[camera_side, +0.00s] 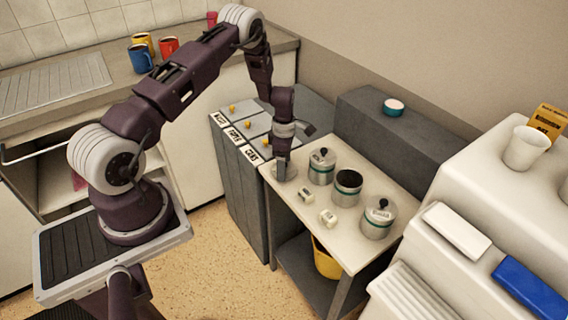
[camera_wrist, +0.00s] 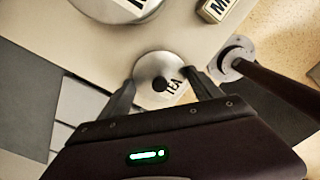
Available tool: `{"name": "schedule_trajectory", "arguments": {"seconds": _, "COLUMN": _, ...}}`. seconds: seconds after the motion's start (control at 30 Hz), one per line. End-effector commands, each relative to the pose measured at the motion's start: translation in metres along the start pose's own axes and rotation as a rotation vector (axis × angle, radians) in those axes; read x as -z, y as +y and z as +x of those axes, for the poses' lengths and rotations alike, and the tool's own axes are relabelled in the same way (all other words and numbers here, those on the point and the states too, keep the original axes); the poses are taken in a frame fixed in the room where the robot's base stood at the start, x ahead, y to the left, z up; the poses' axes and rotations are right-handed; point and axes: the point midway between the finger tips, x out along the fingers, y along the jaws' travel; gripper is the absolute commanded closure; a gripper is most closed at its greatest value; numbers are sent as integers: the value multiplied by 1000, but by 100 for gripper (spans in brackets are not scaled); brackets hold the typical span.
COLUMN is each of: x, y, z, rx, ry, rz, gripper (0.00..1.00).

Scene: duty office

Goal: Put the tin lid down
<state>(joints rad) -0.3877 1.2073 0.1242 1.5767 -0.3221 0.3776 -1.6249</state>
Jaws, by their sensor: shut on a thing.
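The tin lid (camera_wrist: 152,68) is a round metal disc with a black knob and a TEA label. My gripper (camera_wrist: 160,79) is shut on it, one finger at each side of the rim. In the side view my gripper (camera_side: 283,160) points down at the table's far left corner, with the lid (camera_side: 288,174) under it, at or just above the white tabletop (camera_side: 345,243). I cannot tell whether it touches. An open, dark-mouthed tin (camera_side: 346,192) stands mid-table. A lidded tin (camera_side: 321,171) and another lidded tin (camera_side: 377,222) stand on either side of it.
Two small labelled blocks (camera_side: 307,196) (camera_side: 328,217) lie in front of the tins; one shows in the wrist view (camera_wrist: 216,9). Grey bins (camera_side: 240,180) stand left of the table. A grey box (camera_side: 400,125) behind bears a teal-and-white round thing (camera_side: 393,106). The front tabletop is clear.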

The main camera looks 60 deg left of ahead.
Motion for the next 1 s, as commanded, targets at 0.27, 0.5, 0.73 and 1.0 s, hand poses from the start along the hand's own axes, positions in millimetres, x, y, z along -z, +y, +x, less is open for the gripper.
{"name": "schedule_trajectory", "arguments": {"seconds": 0.27, "x": 0, "y": 0, "z": 0, "rx": 0, "ry": 0, "rz": 0, "gripper": 4}}
{"name": "schedule_trajectory", "arguments": {"seconds": 0.5, "x": 0, "y": 0, "z": -6, "rx": 0, "ry": 0, "rz": 0, "gripper": 4}}
{"name": "schedule_trajectory", "arguments": {"seconds": 0.73, "x": -1, "y": 1, "z": -63, "rx": -4, "ry": -1, "rz": 0, "gripper": 4}}
{"name": "schedule_trajectory", "arguments": {"seconds": 1.0, "x": 0, "y": 0, "z": -116, "rx": -1, "ry": 0, "rz": 1, "gripper": 4}}
